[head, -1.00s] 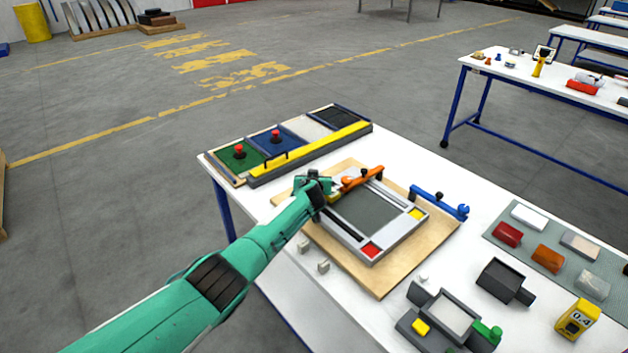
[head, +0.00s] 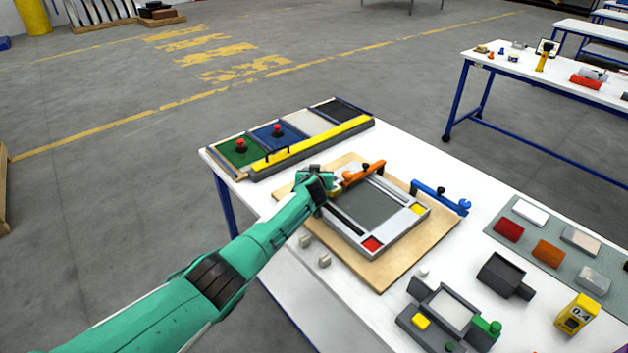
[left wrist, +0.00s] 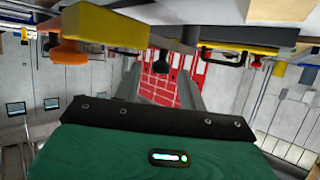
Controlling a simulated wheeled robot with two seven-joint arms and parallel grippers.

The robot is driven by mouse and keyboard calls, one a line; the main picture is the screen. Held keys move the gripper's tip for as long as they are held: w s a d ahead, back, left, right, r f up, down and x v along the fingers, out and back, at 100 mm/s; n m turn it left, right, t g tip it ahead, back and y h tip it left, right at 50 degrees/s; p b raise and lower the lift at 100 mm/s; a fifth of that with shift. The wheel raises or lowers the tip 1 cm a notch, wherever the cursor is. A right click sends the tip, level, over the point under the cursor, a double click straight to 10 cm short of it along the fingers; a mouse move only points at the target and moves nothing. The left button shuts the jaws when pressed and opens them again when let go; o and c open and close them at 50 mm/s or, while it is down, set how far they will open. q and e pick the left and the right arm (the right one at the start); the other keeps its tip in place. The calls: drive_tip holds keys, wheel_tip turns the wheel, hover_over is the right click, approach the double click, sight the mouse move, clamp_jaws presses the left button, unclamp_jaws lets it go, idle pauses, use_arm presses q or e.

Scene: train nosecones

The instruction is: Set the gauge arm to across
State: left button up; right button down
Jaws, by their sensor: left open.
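No label shows which bar is the gauge arm. My left gripper (head: 329,186) is at the left end of the orange bar; its fingertips are hard to make out there. In the left wrist view its fingers (left wrist: 161,85) are apart with nothing between them. An orange part (left wrist: 68,52) and a yellow block (left wrist: 105,25) show beyond them. My right gripper is not in view.
A panel with green and blue squares, red knobs and a yellow rail (head: 315,144) stands at the back left. Small grey blocks (head: 324,260) lie near the left edge. A grey device (head: 444,311), dark box (head: 503,276) and yellow gauge box (head: 577,314) stand at the right.

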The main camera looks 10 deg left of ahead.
use_arm(q)
drive_tip(key=a+v, duration=0.1)
drive_tip(key=v, duration=1.2)
drive_tip(key=shift+d, duration=0.4)
